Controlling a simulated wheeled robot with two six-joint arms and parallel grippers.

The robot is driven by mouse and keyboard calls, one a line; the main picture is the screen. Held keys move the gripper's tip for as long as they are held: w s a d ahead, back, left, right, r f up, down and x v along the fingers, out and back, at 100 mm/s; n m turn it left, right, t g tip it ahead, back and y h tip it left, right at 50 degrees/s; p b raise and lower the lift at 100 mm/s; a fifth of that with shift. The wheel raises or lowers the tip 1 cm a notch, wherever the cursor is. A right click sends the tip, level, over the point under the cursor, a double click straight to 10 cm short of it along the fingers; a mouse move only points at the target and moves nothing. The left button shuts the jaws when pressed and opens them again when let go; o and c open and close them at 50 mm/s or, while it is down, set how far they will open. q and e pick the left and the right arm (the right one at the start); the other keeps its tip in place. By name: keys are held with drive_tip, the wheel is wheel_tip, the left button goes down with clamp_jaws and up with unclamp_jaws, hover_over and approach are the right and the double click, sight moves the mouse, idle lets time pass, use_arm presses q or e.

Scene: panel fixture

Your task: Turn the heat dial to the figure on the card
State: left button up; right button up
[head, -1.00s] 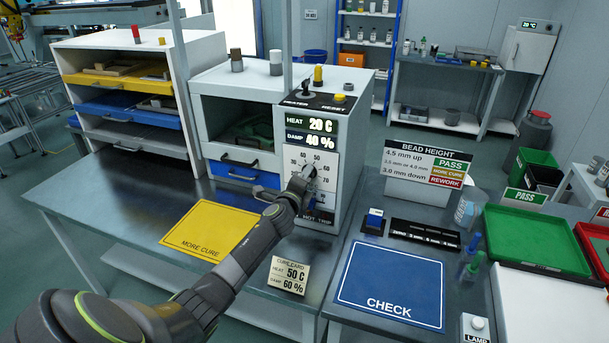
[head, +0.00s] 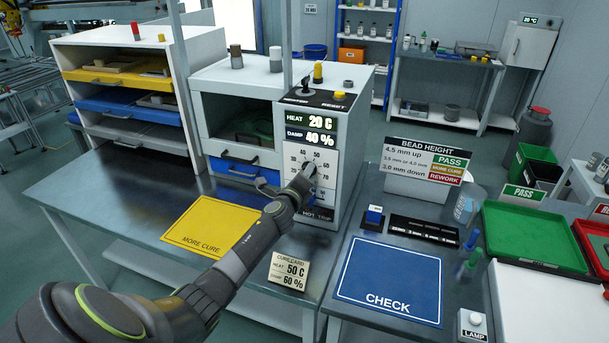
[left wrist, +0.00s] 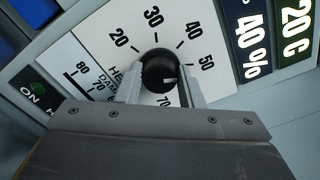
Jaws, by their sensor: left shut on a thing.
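The heat dial is a black round knob (left wrist: 159,72) on a white scale plate (left wrist: 112,35), with 20 to 50 readable and 70 partly covered. My left gripper (left wrist: 163,88) is shut on the knob, one finger on each side. The knob's pale mark points right, a little below the 50. In the head view my left gripper (head: 303,182) covers much of the dial. The heat display (head: 309,121) reads 20 C and the damp display (head: 309,137) reads 40 %. The cure card (head: 289,271) reads heat 50 C, damp 60 %. My right gripper is out of view.
The oven-like cabinet (head: 240,80) carries the panel and has a blue drawer below. A yellow MORE CURE mat (head: 212,226) and a blue CHECK mat (head: 390,280) lie bare. A bead height sign (head: 425,168) stands to the right of the panel.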

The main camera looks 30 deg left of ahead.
use_arm(q)
drive_tip(key=o, duration=1)
drive_tip(key=v, duration=1.7)
drive_tip(key=shift+s+d, duration=0.15)
